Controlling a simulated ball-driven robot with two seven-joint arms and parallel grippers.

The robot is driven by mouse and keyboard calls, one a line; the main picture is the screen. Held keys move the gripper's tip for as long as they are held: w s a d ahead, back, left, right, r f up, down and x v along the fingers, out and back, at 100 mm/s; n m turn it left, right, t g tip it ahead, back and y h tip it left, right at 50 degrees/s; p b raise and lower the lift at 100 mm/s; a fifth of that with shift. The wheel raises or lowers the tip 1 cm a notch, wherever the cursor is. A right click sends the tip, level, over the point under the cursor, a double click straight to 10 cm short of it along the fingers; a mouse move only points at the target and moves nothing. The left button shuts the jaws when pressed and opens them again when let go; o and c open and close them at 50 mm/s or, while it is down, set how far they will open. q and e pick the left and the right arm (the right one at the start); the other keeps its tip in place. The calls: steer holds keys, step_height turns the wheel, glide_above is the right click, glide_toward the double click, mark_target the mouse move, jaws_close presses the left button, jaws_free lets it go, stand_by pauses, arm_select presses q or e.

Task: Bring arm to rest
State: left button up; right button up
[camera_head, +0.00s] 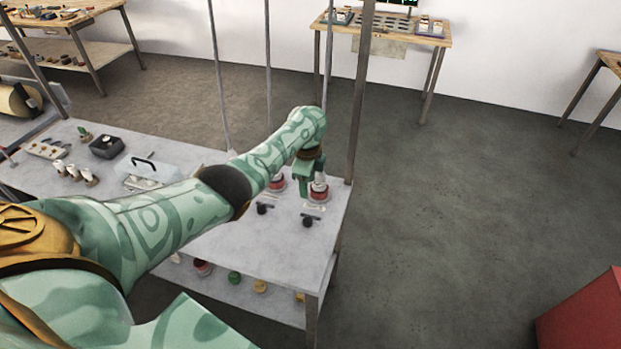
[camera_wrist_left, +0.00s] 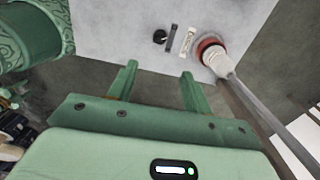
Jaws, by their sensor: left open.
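My left arm (camera_head: 150,225), green with a swirl pattern, reaches across the grey bench (camera_head: 285,250). My left gripper (camera_head: 305,192) is over the bench's right end, close to two red-based fixtures with pale tops, one on the left (camera_head: 277,184) and one on the right (camera_head: 319,192). In the left wrist view my left gripper (camera_wrist_left: 158,78) has its fingers apart with nothing between them. A red-and-white fixture (camera_wrist_left: 210,50) and a black knob (camera_wrist_left: 159,36) stand beyond the fingertips, apart from them. My right gripper is not in view.
Metal posts (camera_head: 357,100) rise at the bench's edges. A black box (camera_head: 106,147) and a clear case with a black handle (camera_head: 150,172) sit on the bench's left part. Colored round items (camera_head: 234,277) are on the lower shelf. Open floor (camera_head: 460,200) lies right, with a red block (camera_head: 585,315).

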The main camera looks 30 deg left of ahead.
arm_select(q)
steer(key=s+d+f+n+t+y, duration=0.1)
steer(key=s+d+f+t, duration=0.15)
steer(key=s, duration=0.35)
steer(key=s+d+f+n+t+y, duration=0.1)
steer(key=s+d+f, duration=0.25)
steer(key=s, duration=0.25)
steer(key=s+a+r+n+t+y, duration=0.1)
steer(key=s+r+n+t, duration=0.15)
steer(key=s+r, duration=0.5)
steer(key=s+a+r+n+t+y, duration=0.15)
steer(key=s+r+n, duration=0.3)
steer(key=s, duration=0.55)
steer(key=s+d+f+g+h+b, duration=0.1)
steer(key=d+f+g+b, duration=0.15)
steer(key=f, duration=1.25)
steer(key=s+d+f+g+h+b, duration=0.15)
steer(key=f+b, duration=0.25)
steer(key=f, duration=1.1)
steer(key=s+f+n+g+h+b, duration=0.2)
steer(key=s+f+b, duration=0.3)
steer(key=s+f, duration=1.6)
step_height(320, 180, down, 3)
steer(key=shift+d+r+n+b, duration=0.2)
steer(key=shift+d+n+b, duration=0.1)
steer(key=shift+d+b, duration=0.1)
